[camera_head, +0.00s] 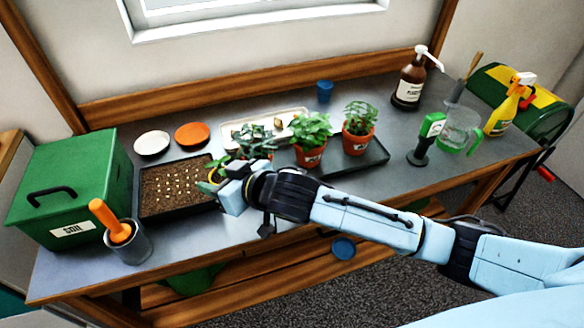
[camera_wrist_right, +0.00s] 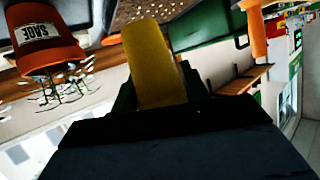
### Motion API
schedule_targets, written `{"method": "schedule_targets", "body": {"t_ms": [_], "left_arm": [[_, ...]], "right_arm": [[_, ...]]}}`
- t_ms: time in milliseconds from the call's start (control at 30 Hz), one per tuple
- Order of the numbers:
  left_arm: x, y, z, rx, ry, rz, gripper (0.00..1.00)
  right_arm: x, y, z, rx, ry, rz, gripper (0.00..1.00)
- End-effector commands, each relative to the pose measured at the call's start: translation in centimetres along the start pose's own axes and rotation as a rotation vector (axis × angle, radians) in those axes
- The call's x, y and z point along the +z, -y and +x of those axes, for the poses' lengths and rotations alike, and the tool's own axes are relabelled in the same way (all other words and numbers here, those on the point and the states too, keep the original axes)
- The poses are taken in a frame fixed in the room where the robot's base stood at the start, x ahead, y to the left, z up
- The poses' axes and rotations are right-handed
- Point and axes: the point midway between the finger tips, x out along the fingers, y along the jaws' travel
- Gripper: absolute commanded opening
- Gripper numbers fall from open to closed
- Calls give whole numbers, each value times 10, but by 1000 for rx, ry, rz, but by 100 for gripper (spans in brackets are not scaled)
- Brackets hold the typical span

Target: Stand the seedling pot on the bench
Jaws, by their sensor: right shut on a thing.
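My right gripper (camera_head: 232,190) reaches in from the right over the front of the grey bench (camera_head: 190,252), beside the seed tray's right end. It is shut on a small yellow thing (camera_wrist_right: 152,65), which fills the space between the fingers in the right wrist view. In the head view, a bit of yellow-orange (camera_head: 212,176) with green leaves above it shows at the fingertips, and this looks like the seedling pot. Most of it is hidden by the gripper. I cannot tell whether it touches the bench. My left gripper is not in view.
A brown seed tray (camera_head: 140,193) lies left of the gripper. The green soil box (camera_head: 70,180) and grey cup (camera_head: 130,246) stand farther left.

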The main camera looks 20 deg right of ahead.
Motion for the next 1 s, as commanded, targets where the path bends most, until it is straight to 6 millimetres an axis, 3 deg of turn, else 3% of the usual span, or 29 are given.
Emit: {"method": "schedule_targets", "body": {"t_ms": [133,267,400,633,800,1000], "left_arm": [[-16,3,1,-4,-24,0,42],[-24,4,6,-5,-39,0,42],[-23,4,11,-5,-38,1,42],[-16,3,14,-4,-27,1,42],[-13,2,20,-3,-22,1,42],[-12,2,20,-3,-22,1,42]], "right_arm": [[5,1,3,-5,2,-1,22],[26,-2,11,-3,4,0,22],[49,-4,20,-3,3,0,22],[65,-6,27,-2,1,0,22],[89,-9,37,-2,3,1,22],[92,-9,38,-3,-1,-1,22]]}}
